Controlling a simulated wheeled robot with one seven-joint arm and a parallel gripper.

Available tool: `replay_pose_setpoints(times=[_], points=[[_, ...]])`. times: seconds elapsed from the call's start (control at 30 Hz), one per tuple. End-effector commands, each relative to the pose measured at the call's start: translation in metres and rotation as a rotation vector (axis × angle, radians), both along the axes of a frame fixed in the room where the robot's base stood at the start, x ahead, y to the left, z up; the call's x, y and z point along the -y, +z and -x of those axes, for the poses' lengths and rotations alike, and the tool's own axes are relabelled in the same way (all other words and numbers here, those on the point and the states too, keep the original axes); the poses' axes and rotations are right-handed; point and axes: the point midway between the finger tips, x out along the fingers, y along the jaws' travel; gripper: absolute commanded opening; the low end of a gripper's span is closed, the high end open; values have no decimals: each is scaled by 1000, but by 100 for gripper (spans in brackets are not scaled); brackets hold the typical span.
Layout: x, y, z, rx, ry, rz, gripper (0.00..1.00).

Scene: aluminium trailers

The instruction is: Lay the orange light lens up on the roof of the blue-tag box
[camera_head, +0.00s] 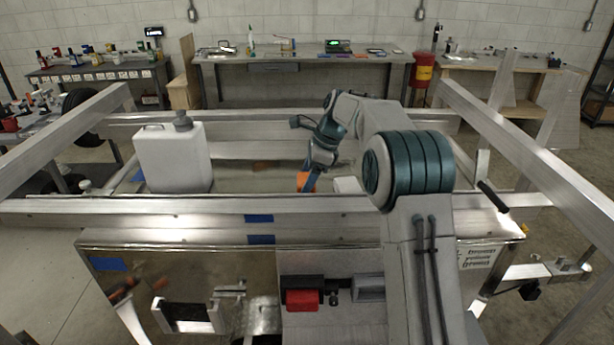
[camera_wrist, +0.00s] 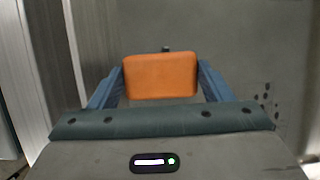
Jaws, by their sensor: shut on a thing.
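The orange light lens (camera_wrist: 160,76) is a rounded block held between the two blue fingers of my gripper (camera_wrist: 160,84) in the wrist view. In the head view the lens (camera_head: 306,181) shows small beside my gripper (camera_head: 309,184), low behind the front rail and partly hidden. My gripper is shut on it; whether the lens touches anything below cannot be told. A shiny metal box (camera_head: 180,262) in front of the rail carries a blue tag (camera_head: 108,264) at its upper left. I take it for the blue-tag box; my arm crosses above its right part.
A white jug (camera_head: 172,160) stands behind the rail, left of my gripper. A small white block (camera_head: 346,185) is just right of it. The front rail (camera_head: 130,211) with blue tape (camera_head: 258,218) lies between my gripper and the box. Slanted metal beams (camera_head: 60,140) flank both sides.

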Motion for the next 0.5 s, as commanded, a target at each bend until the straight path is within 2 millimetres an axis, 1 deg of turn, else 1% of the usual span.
replay_pose_setpoints(times=[0.5], points=[[0,-8,0,0,0,0,45]])
